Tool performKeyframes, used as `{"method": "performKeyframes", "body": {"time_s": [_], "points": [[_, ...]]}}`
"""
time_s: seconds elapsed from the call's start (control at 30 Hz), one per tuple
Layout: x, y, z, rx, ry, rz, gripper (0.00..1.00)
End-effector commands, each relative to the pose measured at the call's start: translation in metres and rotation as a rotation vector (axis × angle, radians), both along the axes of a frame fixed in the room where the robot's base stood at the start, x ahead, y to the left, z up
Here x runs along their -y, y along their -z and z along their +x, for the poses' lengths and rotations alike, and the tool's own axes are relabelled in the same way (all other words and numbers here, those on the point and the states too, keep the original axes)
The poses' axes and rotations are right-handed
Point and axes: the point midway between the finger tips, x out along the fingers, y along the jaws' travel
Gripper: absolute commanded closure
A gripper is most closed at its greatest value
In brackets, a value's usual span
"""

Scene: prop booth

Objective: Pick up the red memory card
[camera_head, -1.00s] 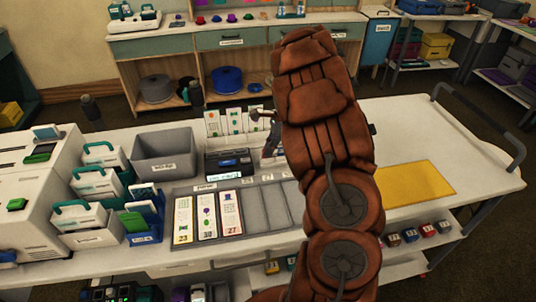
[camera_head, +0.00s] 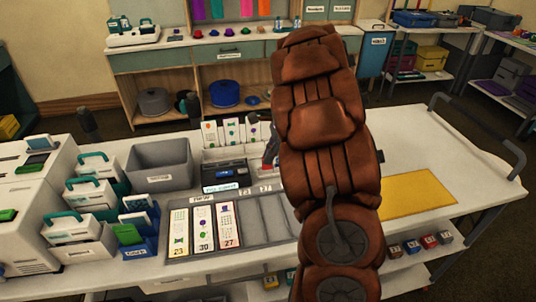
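My gripper (camera_head: 270,150) shows only as a thin dark sliver at the left edge of my brown arm, above the table and just right of a dark card device (camera_head: 225,174). My arm hides most of it, so its opening is unclear. A small reddish patch (camera_head: 267,166) shows beside it; I cannot tell whether this is the red memory card or whether it is held. No other red card is clearly visible. A grey tray (camera_head: 253,218) holds long white cards numbered 23, 30 and 27, with empty slots to their right.
A grey bin (camera_head: 165,164) and several small carry cases (camera_head: 92,210) stand left of the tray. Upright white cards (camera_head: 230,132) stand behind the device. A yellow mat (camera_head: 417,194) lies on the right, with clear white tabletop around it. A handrail (camera_head: 480,132) edges the table.

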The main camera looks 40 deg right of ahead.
Motion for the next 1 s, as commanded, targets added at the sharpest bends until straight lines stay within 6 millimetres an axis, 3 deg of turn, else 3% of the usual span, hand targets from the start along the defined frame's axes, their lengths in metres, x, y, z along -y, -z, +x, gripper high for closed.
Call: {"method": "performKeyframes", "body": {"time_s": [0.6,1.0], "points": [[-0.041,-0.007,-0.089,0.000,0.001,-0.001,1.00],[-0.054,-0.011,-0.117,-0.002,-0.001,0.001,1.00]]}}
